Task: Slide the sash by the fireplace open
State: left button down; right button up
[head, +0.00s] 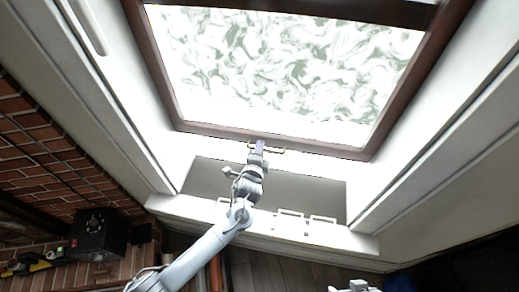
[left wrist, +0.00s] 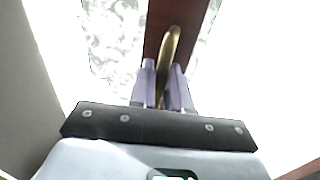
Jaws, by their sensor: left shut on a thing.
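The sash (head: 270,139) has a dark brown frame around marbled, translucent glass (head: 290,70). A brass handle (head: 279,150) sits on its bottom rail. My left gripper (head: 258,147) reaches up to this rail and is shut on the handle. In the left wrist view, the brass handle (left wrist: 170,45) runs between the two pale purple fingers of my left gripper (left wrist: 164,82), with the brown rail behind it. A bright white strip and a grey recess show below the rail in the head view. My right gripper (head: 355,287) shows only in part at the bottom edge, its fingers unclear.
A white sill (head: 260,223) with small pale handles (head: 291,222) lies below the window. White jambs flank the sash. A brick wall (head: 45,160) and a black box (head: 98,235) are at the left. The space right of my left arm looks open.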

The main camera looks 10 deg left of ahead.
pick_arm(q)
jog(key=shift+d+r, duration=0.1)
jog(key=shift+r, duration=0.65)
pick_arm(e)
jog(key=shift+r, duration=0.5)
pick_arm(q)
jog(key=c, duration=1.3)
grip_release()
jog(key=shift+f, duration=0.15)
pick_arm(e)
jog(key=shift+d, duration=0.15)
pick_arm(q)
jog(key=shift+s, duration=0.1)
jog(key=p+v, duration=0.1)
jog(key=v, duration=0.9)
jog(key=shift+s, duration=0.3)
pick_arm(e)
jog(key=shift+r, duration=0.5)
